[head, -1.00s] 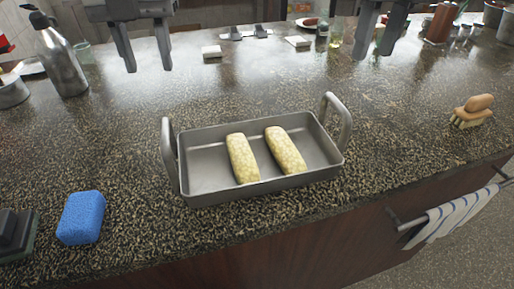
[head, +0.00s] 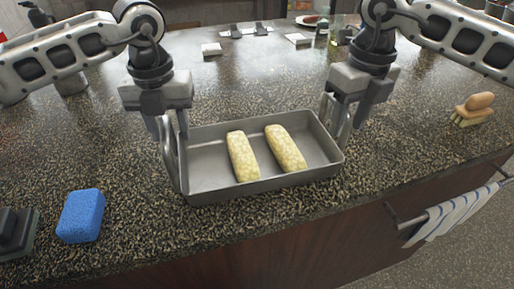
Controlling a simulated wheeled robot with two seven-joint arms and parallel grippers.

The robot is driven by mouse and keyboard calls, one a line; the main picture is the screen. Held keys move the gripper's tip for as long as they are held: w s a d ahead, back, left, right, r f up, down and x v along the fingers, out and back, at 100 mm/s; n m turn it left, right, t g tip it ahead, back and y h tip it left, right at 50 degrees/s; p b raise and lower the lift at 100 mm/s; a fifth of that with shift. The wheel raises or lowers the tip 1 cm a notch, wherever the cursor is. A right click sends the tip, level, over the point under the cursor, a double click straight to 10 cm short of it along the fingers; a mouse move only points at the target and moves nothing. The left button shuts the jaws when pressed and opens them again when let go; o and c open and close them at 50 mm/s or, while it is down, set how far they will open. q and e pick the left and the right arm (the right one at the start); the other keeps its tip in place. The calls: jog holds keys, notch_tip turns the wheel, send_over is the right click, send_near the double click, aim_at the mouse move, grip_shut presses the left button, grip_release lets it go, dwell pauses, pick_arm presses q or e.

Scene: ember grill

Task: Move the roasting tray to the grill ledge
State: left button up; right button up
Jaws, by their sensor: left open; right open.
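The grey metal roasting tray (head: 220,191) sits on the speckled counter near its front edge. Two pale yellow, loaf-like pieces (head: 242,156) lie inside it. The tray has an upright loop handle at each end. My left gripper (head: 168,135) is open at the left handle (head: 170,160), its fingers beside or around the handle. My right gripper (head: 343,122) is open at the right handle (head: 345,128), which its fingers partly hide. I cannot tell whether either gripper touches its handle. The grill ledge cannot be made out in this view.
A blue sponge (head: 81,216) lies left of the tray, beside a dark object (head: 18,232). A wooden brush (head: 474,109) lies at the right. A striped towel (head: 450,215) hangs from a rail on the counter front. Small white blocks (head: 211,49) lie behind.

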pick_arm(q)
jog(key=shift+f, duration=0.6)
pick_arm(e)
jog(key=shift+f, duration=0.6)
pick_arm(q)
grip_shut()
pick_arm(e)
grip_shut()
pick_arm(q)
jog(key=shift+r, duration=0.15)
pick_arm(e)
jog(key=shift+r, duration=0.15)
